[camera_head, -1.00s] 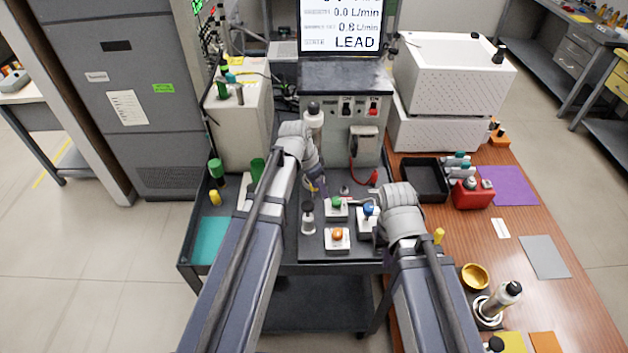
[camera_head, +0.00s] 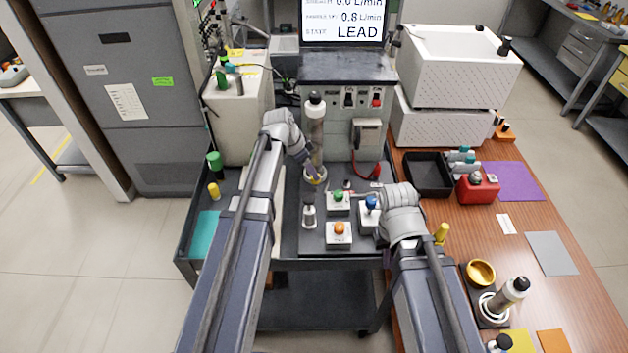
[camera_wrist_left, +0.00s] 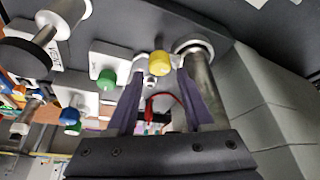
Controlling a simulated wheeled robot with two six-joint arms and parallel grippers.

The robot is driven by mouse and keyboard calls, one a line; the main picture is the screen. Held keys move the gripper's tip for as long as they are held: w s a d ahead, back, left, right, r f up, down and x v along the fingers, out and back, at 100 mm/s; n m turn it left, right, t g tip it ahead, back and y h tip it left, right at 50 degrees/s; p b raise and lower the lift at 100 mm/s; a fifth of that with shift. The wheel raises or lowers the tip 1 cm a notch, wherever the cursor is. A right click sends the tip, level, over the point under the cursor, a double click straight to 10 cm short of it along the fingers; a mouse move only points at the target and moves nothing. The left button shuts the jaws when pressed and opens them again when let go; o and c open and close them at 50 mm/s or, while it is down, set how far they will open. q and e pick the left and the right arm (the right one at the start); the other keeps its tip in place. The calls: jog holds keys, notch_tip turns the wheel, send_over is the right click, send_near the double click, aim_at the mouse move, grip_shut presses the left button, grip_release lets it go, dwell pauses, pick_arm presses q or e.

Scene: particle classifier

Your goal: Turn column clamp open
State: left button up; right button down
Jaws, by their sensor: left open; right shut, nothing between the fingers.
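The column (camera_head: 317,135) is an upright grey tube with a black cap, standing in front of the instrument. The column clamp's yellow knob (camera_head: 316,180) is low at its base, partly covered by my left gripper (camera_head: 312,174). In the left wrist view the yellow knob (camera_wrist_left: 158,62) shows between the fingertips of my open left gripper (camera_wrist_left: 163,75), with the column (camera_wrist_left: 203,90) just right of it. I cannot tell whether the fingers touch the knob. My right gripper (camera_head: 364,193) is shut and empty near the blue-knobbed valve, mostly hidden by its wrist.
White blocks with green (camera_head: 338,195), orange (camera_head: 339,229) and blue (camera_head: 371,202) knobs sit close to both grippers. A black tray (camera_head: 428,185) lies to the right.

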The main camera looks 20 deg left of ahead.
pick_arm(q)
jog(key=b+x, duration=0.2)
jog(key=x, duration=0.1)
jog(key=shift+d+f, duration=0.1)
jog(key=shift+f, duration=0.15)
grip_shut()
